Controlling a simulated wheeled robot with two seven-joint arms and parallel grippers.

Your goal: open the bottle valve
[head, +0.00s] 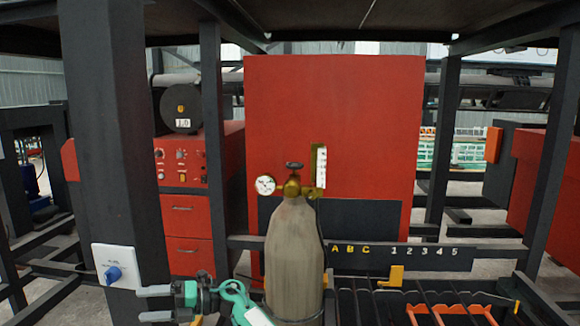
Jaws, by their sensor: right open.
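A tan gas bottle (293,255) stands upright at the middle, in front of a red panel. On its top sits a brass valve (291,187) with a small dark handwheel (294,166). A round white gauge (265,186) is at the valve's left and a white upright tube (320,166) at its right. My right gripper (153,304) is low and left of the bottle, its two grey fingers pointing left, apart and empty. It is well below the handwheel and not touching it. My left gripper is not in view.
A dark post (105,150) with a white box and blue knob (113,274) stands close to my right gripper. A dark rack marked with letters and numbers (400,251) is right of the bottle. A red cabinet (187,225) stands behind at the left.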

